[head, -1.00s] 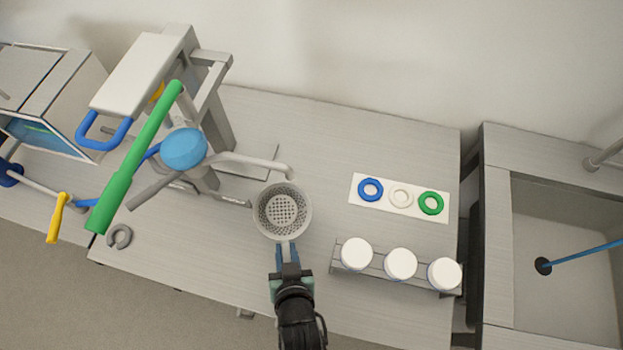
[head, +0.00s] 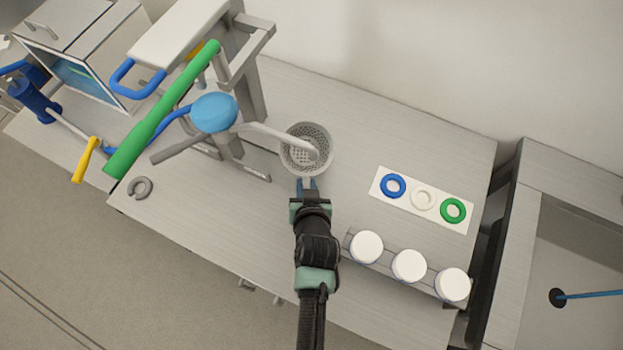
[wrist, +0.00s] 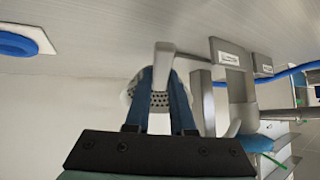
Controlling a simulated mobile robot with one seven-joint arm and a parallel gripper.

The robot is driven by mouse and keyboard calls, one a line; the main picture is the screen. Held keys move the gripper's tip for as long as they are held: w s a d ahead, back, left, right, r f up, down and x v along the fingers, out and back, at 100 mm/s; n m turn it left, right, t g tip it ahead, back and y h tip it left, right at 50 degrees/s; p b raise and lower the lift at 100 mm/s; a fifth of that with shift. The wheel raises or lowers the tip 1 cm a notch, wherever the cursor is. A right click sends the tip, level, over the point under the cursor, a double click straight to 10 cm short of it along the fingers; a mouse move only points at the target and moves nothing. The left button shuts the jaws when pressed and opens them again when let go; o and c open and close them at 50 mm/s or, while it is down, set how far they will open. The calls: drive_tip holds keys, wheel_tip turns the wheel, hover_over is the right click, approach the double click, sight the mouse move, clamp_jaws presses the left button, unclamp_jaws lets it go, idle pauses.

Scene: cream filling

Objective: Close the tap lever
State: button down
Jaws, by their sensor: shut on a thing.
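My gripper (head: 307,184) is shut on the near side of a grey perforated basket (head: 327,149). Its blue fingers (wrist: 165,95) also show in the wrist view, with the basket's holes (wrist: 160,102) between them. A grey spout (head: 270,130) runs from under a blue dome (head: 214,113), and its tip overlaps the basket's opening. A grey lever (head: 180,147) sticks out to the left below the dome; which part is the tap lever I cannot tell for sure. A long green handle (head: 160,115) slants past the dome. No flow from the spout shows.
A plate with blue, white and green rings (head: 423,199) lies to the right. A rack (head: 388,272) of white-topped jars (head: 409,265) stands right of my arm. A grey open ring (head: 140,188) lies at the left. A sink (head: 590,240) is far right.

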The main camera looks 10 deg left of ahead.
sight(306, 165)
drive_tip(key=w, duration=0.1)
drive_tip(key=w+d, duration=0.1)
drive_tip(key=shift+w, duration=0.3)
drive_tip(key=shift+f, duration=1.7)
drive_tip(key=shift+f, duration=0.1)
drive_tip(key=c, duration=1.2)
unclamp_jaws()
drive_tip(key=shift+f, duration=0.15)
drive_tip(key=o, duration=0.4)
drive_tip(key=shift+o, duration=0.2)
drive_tip(key=shift+r, duration=0.2)
